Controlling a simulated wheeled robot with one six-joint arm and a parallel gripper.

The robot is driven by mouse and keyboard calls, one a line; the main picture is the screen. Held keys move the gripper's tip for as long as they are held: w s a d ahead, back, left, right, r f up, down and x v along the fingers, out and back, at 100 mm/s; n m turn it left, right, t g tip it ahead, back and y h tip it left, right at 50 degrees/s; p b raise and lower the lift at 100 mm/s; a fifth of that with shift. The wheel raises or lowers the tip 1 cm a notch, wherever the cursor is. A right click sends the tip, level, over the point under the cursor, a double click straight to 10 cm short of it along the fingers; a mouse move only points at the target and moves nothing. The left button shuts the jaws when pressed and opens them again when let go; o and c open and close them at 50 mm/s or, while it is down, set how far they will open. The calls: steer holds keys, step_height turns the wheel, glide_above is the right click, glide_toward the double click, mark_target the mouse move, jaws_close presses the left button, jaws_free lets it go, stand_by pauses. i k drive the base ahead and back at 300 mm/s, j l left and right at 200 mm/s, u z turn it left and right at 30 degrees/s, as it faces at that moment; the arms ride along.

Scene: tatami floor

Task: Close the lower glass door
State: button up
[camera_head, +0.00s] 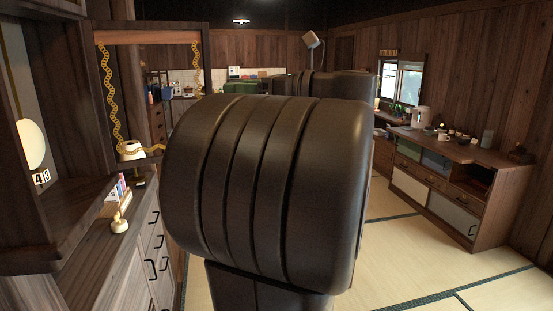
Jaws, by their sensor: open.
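A dark wooden clock case (40,235) stands close on the left, holding a pale round pendulum disc (31,145) and a small number plate reading 4 3 (41,177). To its right, a dark wooden frame with gold scroll trim (112,95) looks like the lower glass door, swung open away from the case. The room shows through its pane. The door's lower right part is close to, or partly behind, a big dark padded form. My gripper does not show in this view.
A dark ribbed padded form (265,190), seemingly a seat back, fills the middle and hides much behind it. Below the case, a drawer cabinet (150,265) bears books (118,188) and a small ornament (120,223). A sideboard (490,220) stands right. Tatami floor (410,260) is clear there.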

mark_target(109, 36)
steer(key=z, duration=1.05)
steer(key=i+u, duration=0.45)
steer(key=i, duration=0.15)
steer(key=i+l+u, duration=0.1)
steer(key=i+u, duration=0.3)
steer(key=i, duration=0.2)
steer(key=k+j+u, duration=0.25)
steer(key=k+j, duration=0.15)
steer(key=k+j+u, duration=0.1)
steer(key=j, duration=0.2)
